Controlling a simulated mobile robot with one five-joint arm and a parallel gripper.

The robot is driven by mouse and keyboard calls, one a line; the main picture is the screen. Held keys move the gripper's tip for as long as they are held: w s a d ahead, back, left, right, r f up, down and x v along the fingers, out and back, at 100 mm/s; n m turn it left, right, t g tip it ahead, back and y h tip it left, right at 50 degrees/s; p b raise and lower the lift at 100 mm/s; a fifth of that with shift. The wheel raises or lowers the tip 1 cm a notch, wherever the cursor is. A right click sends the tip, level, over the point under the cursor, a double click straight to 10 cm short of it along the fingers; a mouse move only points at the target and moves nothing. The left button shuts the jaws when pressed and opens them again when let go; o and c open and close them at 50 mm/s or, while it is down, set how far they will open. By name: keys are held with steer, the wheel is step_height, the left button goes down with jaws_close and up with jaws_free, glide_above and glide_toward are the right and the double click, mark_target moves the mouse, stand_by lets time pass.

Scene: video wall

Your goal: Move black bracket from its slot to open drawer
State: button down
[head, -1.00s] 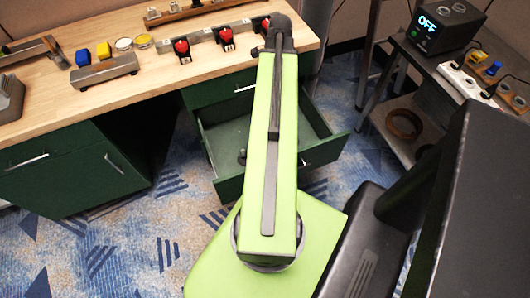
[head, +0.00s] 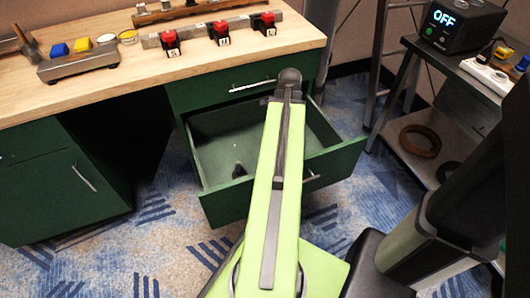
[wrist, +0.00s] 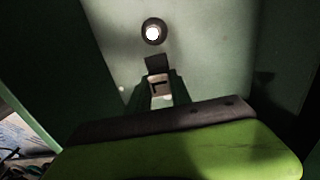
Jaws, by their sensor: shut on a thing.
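In the wrist view my gripper (wrist: 160,90) is shut on a small dark piece, the black bracket (wrist: 156,65), which sticks out past the fingertips. The gripper is over the pale floor of the open drawer (wrist: 105,35). In the head view the drawer (head: 222,207) is pulled out below the desk top, and my arm crosses in front of it. My gripper and the bracket are hidden behind the arm there. I cannot tell how high the bracket is above the drawer floor.
A small dark item (head: 238,170) lies in the drawer; the wrist view shows a dark round thing with a bright centre (wrist: 153,32). Several red buttons (head: 220,33) and a tray with blue and yellow parts (head: 80,65) stand on the desk.

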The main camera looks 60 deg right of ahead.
steer(key=w+f+b, duration=0.2)
steer(key=f, duration=0.1)
steer(key=w+a+f+b, duration=0.1)
steer(key=w+f+b, duration=0.5)
steer(key=shift+w+a+f, duration=0.15)
steer(key=shift+w+f, duration=0.05)
steer(key=shift+f, duration=0.1)
steer(key=shift+r, duration=0.2)
steer(key=shift+f, duration=0.15)
steer(key=c, duration=1.2)
jaws_free()
steer(key=shift+o, duration=0.2)
